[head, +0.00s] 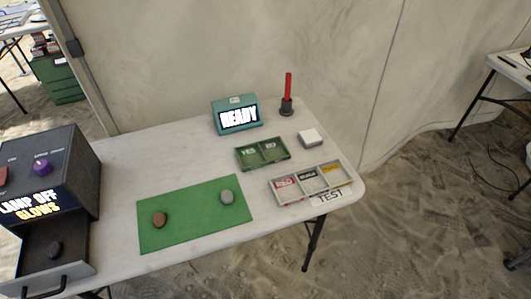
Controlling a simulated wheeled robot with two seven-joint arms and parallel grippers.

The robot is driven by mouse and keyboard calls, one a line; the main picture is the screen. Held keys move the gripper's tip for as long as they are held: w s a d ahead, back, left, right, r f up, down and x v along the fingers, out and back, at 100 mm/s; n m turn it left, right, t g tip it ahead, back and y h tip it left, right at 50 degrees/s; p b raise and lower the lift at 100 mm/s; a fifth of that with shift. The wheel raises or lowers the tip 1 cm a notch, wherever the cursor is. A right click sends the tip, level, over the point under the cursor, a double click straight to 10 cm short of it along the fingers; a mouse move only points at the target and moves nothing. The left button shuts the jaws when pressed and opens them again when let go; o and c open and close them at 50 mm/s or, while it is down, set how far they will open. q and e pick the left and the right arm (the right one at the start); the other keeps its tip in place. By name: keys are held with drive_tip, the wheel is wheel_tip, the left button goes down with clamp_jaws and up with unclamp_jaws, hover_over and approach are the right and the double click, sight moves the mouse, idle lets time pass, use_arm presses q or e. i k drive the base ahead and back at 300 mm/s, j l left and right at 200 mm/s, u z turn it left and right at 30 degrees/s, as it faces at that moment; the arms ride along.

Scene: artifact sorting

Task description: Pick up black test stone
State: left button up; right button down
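A dark, nearly black stone (54,250) lies in the open drawer (30,238) of a dark box (62,170) at the left end of the white table. The drawer is pulled out toward the front, with a black handle on its front edge. The box's display reads "LAMP OFF" and "GLOWS", and a purple knob (43,168) sits on its top. A brown stone (159,219) and a grey stone (227,197) lie apart on a green mat (190,235). Neither of my grippers is in view.
On the table (130,160) stand a teal "READY" display (217,121), a green two-part tray (242,163), a white block (311,137), a red stick in a dark holder (287,106) and a grey three-part tray (279,198) by a "TEST" label (331,196). A wall stands behind.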

sight(54, 250)
drive_tip(key=u, duration=1.85)
